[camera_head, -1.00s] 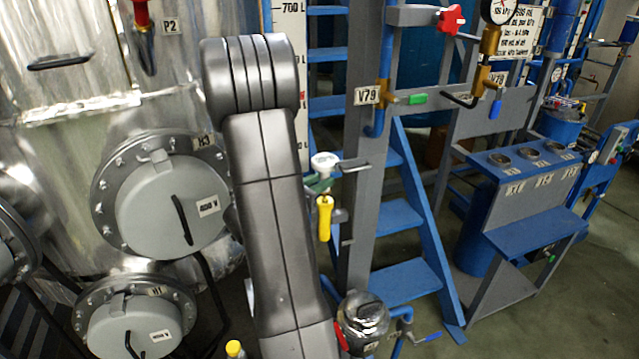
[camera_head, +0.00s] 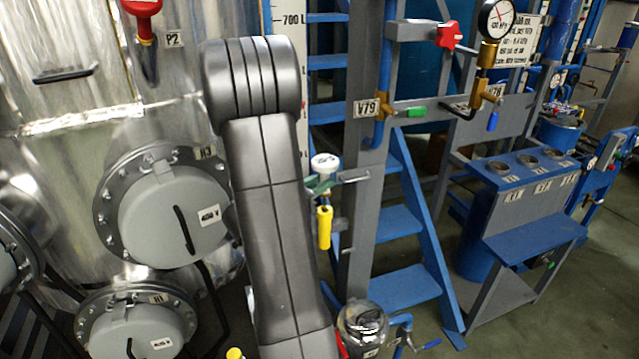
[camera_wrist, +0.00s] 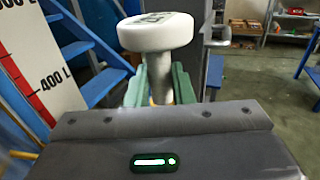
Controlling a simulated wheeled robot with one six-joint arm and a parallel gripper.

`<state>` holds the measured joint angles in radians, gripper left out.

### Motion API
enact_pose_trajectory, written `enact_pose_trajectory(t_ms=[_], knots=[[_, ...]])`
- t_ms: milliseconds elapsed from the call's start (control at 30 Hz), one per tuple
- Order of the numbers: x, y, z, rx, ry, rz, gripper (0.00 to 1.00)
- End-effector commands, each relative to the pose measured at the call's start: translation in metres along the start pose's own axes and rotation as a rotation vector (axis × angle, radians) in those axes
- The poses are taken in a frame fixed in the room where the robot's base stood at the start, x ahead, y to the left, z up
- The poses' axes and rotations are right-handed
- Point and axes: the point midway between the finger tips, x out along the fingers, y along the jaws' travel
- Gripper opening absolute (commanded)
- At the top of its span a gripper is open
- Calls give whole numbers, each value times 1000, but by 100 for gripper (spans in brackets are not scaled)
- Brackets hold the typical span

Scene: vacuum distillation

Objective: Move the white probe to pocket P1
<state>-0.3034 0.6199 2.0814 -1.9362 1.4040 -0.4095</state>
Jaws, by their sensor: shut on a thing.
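The white probe (camera_head: 325,164) has a round white head with a dark-marked top. It stands about upright, held in the green fingers of my gripper (camera_head: 319,185). In the wrist view the white probe (camera_wrist: 157,32) fills the top centre, with its white stem between the green finger pads of my gripper (camera_wrist: 160,85). My gripper is shut on it, in front of the grey post by the blue stairs. The lower part of the probe is hidden by the gripper. I cannot make out a P1 label in these frames.
A red-headed probe (camera_head: 143,7) sits at the P2 label (camera_head: 173,39) on the metal tank (camera_head: 75,110). A yellow handle (camera_head: 324,228) hangs near the grey post (camera_head: 358,225). Blue stairs (camera_head: 400,222) rise behind it.

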Motion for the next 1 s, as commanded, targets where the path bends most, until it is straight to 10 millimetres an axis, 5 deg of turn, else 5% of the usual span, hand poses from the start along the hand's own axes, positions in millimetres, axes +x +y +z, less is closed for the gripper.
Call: enact_pose_trajectory(t_ms=[1000], knots=[[0,0,41,1,-1,0,0]])
